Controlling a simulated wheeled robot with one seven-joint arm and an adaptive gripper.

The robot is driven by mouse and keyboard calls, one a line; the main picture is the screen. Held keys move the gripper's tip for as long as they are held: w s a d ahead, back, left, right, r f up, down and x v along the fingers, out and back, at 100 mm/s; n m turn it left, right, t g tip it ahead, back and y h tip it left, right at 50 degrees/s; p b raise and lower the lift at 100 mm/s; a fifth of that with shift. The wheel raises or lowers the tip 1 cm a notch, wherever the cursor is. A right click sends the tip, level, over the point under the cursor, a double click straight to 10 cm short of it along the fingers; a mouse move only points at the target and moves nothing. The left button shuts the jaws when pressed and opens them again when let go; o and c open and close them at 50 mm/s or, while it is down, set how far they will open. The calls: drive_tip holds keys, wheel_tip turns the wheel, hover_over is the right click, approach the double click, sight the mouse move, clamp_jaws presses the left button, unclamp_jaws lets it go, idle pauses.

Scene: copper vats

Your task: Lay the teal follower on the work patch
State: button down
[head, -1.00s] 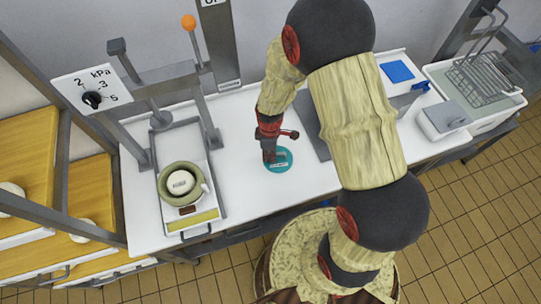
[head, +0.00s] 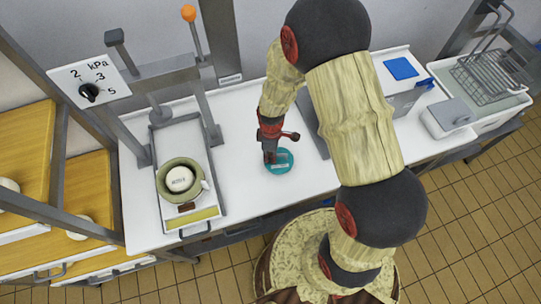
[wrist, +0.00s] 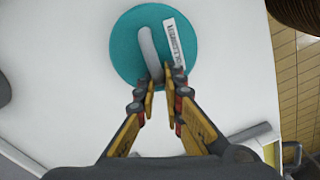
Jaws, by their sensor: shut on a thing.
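The teal follower (head: 283,164) is a round teal disc with a pale raised handle and a white printed label. In the head view it is over the white worktop, right of the press tray. It also shows in the wrist view (wrist: 125,50). My gripper (head: 269,158) is above the disc, its fingers (wrist: 160,88) shut on the near end of the handle. The disc looks flat, but I cannot tell whether it touches the worktop. I cannot make out a marked work patch; plain white worktop (head: 245,185) surrounds the disc.
A press frame with a kPa dial (head: 90,83) stands at left. Its tray (head: 163,200) holds a green pot (head: 168,205) with a white round piece inside. A blue square (head: 401,68), grey box (head: 448,116) and wire basket (head: 485,80) are at right. Worktop beside the disc is clear.

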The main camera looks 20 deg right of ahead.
drive_tip(key=shift+f+b, duration=0.6)
drive_tip(key=shift+f, duration=0.2)
idle(0.7)
drive_tip(key=c, duration=1.8)
unclamp_jaws()
drive_tip(key=shift+r, duration=0.1)
drive_tip(key=shift+r+p, duration=2.4)
drive_tip(key=shift+r, duration=1.05)
